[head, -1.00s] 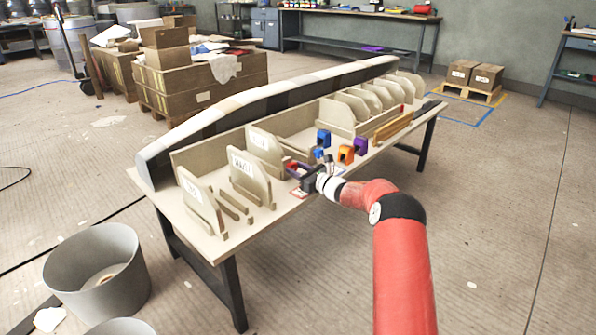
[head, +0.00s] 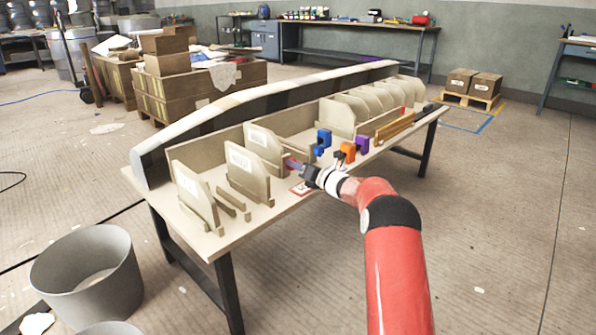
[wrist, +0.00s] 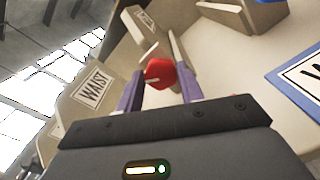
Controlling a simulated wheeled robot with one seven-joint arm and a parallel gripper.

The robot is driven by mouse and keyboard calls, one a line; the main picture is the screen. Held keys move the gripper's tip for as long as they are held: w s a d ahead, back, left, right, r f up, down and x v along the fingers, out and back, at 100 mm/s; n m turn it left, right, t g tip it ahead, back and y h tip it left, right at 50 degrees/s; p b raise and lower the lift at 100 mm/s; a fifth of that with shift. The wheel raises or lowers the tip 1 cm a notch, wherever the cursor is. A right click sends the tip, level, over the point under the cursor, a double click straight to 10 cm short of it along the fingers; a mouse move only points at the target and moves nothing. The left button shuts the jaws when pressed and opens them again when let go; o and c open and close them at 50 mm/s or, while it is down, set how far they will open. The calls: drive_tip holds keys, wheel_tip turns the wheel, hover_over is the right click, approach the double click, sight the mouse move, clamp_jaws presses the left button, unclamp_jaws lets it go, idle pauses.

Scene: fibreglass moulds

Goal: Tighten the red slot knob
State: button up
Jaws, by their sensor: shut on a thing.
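The red slot knob (wrist: 159,73) sits between the two purple-grey fingers of my gripper (wrist: 158,88) in the wrist view. A pale slot line shows on its face. My gripper is shut on it, and the fingers flank it left and right. In the head view my gripper (head: 292,164) reaches in from the right at the pale mould fixture, beside a labelled upright plate (head: 246,172). The knob is mostly hidden there by the fingers. A plate marked WAIST (wrist: 92,92) stands left of the knob in the wrist view.
Blue (head: 322,142), orange (head: 347,151) and purple (head: 362,145) clamps stand on the table right of my gripper. A long curved mould (head: 270,97) runs along the back. A red-edged card (head: 301,188) lies near the front edge (head: 262,229). Grey bins stand at lower left.

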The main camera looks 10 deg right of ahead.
drive_tip(key=shift+f+m, duration=0.1)
drive_tip(key=shift+m, duration=0.4)
drive_tip(key=o, duration=1)
drive_tip(key=shift+s+d, duration=0.1)
drive_tip(key=b+v, duration=0.1)
drive_tip(key=v, duration=0.6)
drive_tip(key=shift+s, duration=0.25)
drive_tip(key=shift+d, duration=0.15)
